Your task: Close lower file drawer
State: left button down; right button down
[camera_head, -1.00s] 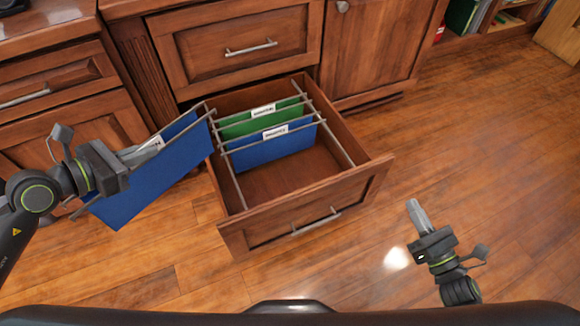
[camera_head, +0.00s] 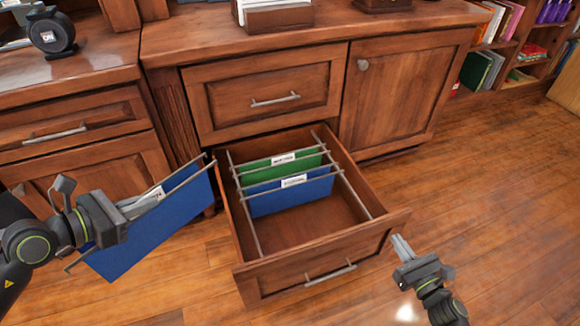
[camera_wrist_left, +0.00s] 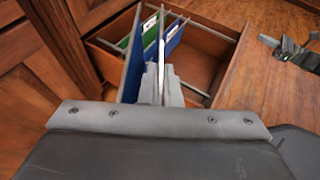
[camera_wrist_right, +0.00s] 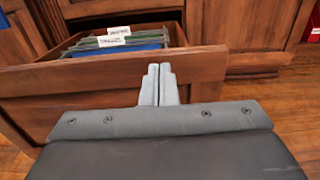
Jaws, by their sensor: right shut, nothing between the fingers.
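The lower file drawer (camera_head: 278,274) is pulled out of the wood cabinet, with its front panel and handle (camera_head: 330,274) facing me. A green hanging folder (camera_head: 262,168) and a blue hanging folder (camera_head: 290,196) hang in its back part. My left gripper (camera_head: 150,199) is shut on another blue folder (camera_head: 165,238), held left of the drawer. My right gripper (camera_head: 401,245) is shut and empty near the right end of the drawer front. In the right wrist view its fingertips (camera_wrist_right: 158,84) overlap the drawer front (camera_wrist_right: 80,88); contact cannot be told.
The upper drawer (camera_head: 265,98) and the cabinet door (camera_head: 388,100) are closed. A paper holder (camera_head: 275,18) stands on the cabinet top. Bookshelves (camera_head: 510,70) are at the back right. The wood floor (camera_head: 490,200) right of the drawer is clear.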

aim_at(384, 222)
jog(key=shift+x, duration=2)
pick_arm(q)
jog(key=shift+f, duration=0.1)
pick_arm(e)
jog(key=shift+w, duration=0.1)
